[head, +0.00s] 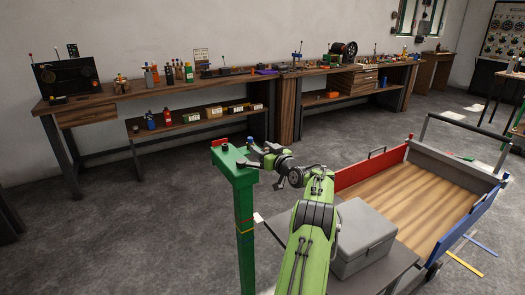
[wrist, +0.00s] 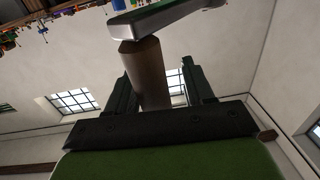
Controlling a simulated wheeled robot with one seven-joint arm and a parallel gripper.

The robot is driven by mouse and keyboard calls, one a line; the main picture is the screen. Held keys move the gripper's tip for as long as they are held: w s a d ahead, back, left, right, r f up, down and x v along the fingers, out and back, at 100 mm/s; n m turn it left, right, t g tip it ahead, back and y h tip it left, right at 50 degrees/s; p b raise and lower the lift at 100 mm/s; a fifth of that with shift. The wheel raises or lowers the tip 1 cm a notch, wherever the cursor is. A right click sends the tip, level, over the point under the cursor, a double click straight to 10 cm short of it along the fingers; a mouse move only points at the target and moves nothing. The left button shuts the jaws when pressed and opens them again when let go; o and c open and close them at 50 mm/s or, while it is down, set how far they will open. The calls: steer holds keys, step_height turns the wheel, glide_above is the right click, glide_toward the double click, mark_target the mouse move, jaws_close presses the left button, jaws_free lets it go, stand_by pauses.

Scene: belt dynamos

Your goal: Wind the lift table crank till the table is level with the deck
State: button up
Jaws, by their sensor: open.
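The crank stands on top of a green post (head: 243,205). In the wrist view its brownish grip (wrist: 150,75) stands between my two dark fingers, and its grey metal arm (wrist: 165,18) crosses the top. My gripper (wrist: 160,88) is open around the grip; a gap shows on the right, and contact on the left is unclear. In the head view my gripper (head: 263,156) is beside the post top, and the crank is partly hidden by it. The grey lift table (head: 392,270) carries a grey box (head: 366,238). The wooden deck (head: 425,205) is beyond it; their height difference is hard to tell.
The deck belongs to a cart with a red side board (head: 365,183), a blue side board (head: 468,222) and a grey rail. A long workbench (head: 130,98) with several tools stands along the wall. Open grey floor (head: 110,235) lies left of the post.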

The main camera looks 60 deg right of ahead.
steer(key=v, duration=1.5)
steer(key=shift+s+a+b, duration=0.15)
steer(key=shift+s+b, duration=0.15)
steer(key=shift+s, duration=0.05)
